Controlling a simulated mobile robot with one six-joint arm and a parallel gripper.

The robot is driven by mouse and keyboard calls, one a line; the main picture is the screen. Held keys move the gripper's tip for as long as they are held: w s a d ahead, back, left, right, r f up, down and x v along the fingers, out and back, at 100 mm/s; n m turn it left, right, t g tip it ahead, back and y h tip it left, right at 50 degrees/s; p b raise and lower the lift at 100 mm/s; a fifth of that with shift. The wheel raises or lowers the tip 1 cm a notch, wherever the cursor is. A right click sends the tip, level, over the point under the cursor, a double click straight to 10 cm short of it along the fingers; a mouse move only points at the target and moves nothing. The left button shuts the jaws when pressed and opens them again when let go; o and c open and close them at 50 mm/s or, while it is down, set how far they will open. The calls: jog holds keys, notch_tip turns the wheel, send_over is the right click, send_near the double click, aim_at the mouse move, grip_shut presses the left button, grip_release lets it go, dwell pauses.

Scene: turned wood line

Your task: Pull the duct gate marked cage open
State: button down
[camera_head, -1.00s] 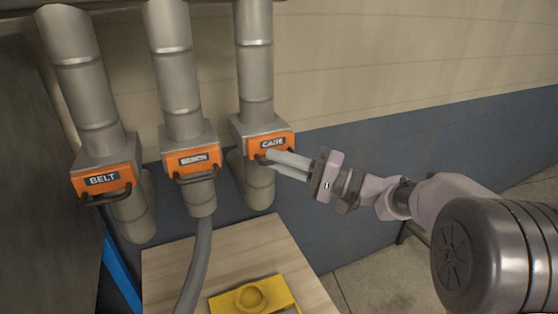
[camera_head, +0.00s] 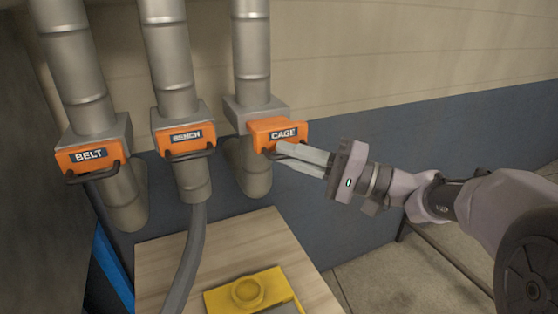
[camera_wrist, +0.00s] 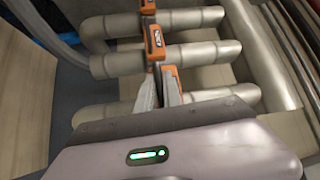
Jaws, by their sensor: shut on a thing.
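The duct gate marked CAGE (camera_head: 268,131) is the orange-fronted one at the right of three on vertical grey ducts. Its orange front stands out from the grey housing (camera_head: 252,108), farther than the fronts of the other two. My gripper (camera_head: 281,154) reaches in from the right and is shut on the dark handle under the CAGE label. The fingertips hide most of that handle. In the wrist view my fingers (camera_wrist: 160,90) meet at an orange gate edge; its label cannot be read there.
The gates marked BENCH (camera_head: 186,148) and BELT (camera_head: 91,168) sit to the left, their fronts close to their housings. A grey hose (camera_head: 190,255) hangs from the bench duct. A wall stands behind.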

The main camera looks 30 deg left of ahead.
jog(key=shift+s+d+f+b, duration=0.1)
jog(key=shift+s+d+b, duration=0.45)
jog(key=shift+d, duration=0.25)
jog(key=c, duration=1.9)
grip_release()
jog(key=o, duration=0.4)
jog(key=shift+s+d, duration=0.15)
